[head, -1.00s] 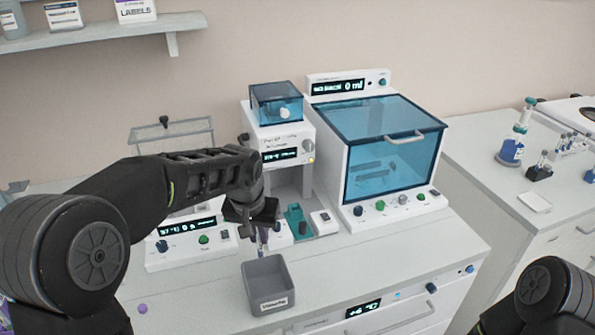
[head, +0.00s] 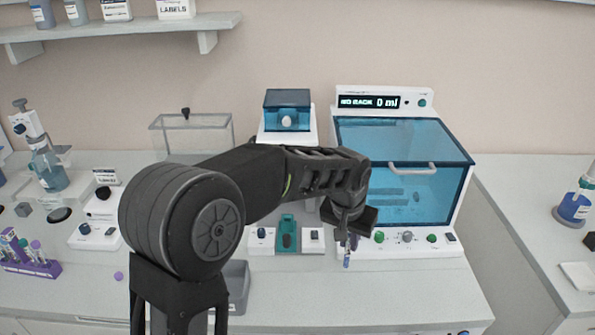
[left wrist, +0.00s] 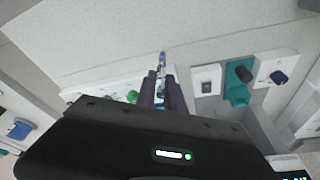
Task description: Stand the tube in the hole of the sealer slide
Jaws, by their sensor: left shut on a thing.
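My left gripper (head: 350,241) points down in front of the blue-lidded machine, at the right of the sealer. In the left wrist view the tube (left wrist: 162,59) sticks out beyond the two dark fingers (left wrist: 162,88). The teal sealer slide (head: 287,236) lies at the sealer's front, left of the gripper and apart from the tube. It also shows in the left wrist view (left wrist: 236,92), right of the fingers. Its hole is too small to make out. My right gripper is out of view.
The blue-lidded machine (head: 400,180) stands just behind the gripper. The sealer (head: 287,118) is partly hidden by my left arm. A grey bin (head: 237,285) stands in front, and a purple tube rack (head: 30,262) is far left. The counter at front right is clear.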

